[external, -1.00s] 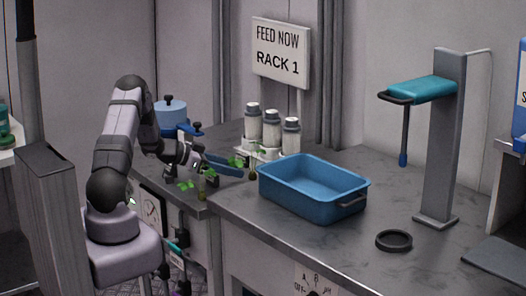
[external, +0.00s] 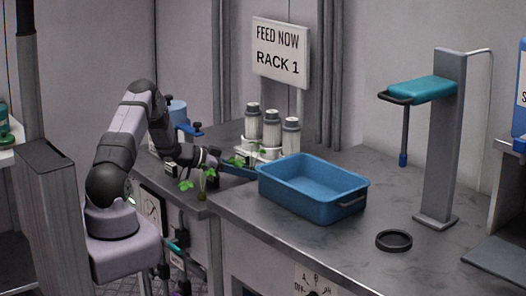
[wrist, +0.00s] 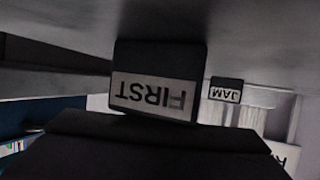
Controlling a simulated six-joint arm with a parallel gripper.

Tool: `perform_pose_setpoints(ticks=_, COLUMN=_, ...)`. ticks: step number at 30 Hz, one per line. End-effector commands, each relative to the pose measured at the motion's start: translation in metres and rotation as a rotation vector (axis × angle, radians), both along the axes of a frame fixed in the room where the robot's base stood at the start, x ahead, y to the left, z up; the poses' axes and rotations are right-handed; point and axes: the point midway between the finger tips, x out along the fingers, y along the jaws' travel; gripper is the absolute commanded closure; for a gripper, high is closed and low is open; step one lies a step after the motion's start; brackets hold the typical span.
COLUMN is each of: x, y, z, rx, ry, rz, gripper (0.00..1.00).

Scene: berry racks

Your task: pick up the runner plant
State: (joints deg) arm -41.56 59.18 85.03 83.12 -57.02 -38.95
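Small green plants stand near the left counter's front edge. One plant (external: 186,185) has leaves spreading left from a short brownish holder (external: 201,191). More green leaves (external: 239,161) show farther right, by the white bottle rack. I cannot tell for certain which is the runner plant. My gripper (external: 218,162) is low over the counter, between and behind these leaves. Its fingers are small and partly hidden, so whether it is open or shut does not show. No plant shows in the wrist view.
A blue tub (external: 345,205) stands right of my gripper. Several white bottles (external: 271,133) stand behind, below a "RACK 1" sign (external: 280,55). The wrist view shows upside-down "FIRST" (wrist: 153,95) and "JAM" (wrist: 225,94) labels. Counter right of the tub is mostly clear.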

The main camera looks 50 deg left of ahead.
Motion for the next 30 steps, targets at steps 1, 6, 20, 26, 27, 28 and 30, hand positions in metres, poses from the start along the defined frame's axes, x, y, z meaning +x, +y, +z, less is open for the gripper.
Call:
perform_pose_setpoints(ticks=1, x=0.0, y=0.0, z=0.0, rx=0.0, ry=0.0, rz=0.0, gripper=1.0)
perform_pose_setpoints(ticks=6, x=0.0, y=0.0, z=0.0, rx=0.0, ry=0.0, rz=0.0, gripper=1.0)
perform_pose_setpoints(ticks=20, x=0.0, y=0.0, z=0.044, rx=0.004, ry=-0.004, rz=-0.001, gripper=1.0)
perform_pose_setpoints(ticks=26, x=0.0, y=0.0, z=0.076, rx=0.002, ry=-0.003, rz=0.0, gripper=1.0)
perform_pose_setpoints(ticks=27, x=0.0, y=0.0, z=0.082, rx=0.003, ry=-0.003, rz=-0.001, gripper=1.0)
perform_pose_setpoints(ticks=28, x=0.0, y=0.0, z=0.085, rx=0.003, ry=-0.002, rz=0.0, gripper=1.0)
perform_pose_setpoints(ticks=30, x=0.0, y=0.0, z=0.092, rx=0.002, ry=-0.002, rz=-0.001, gripper=1.0)
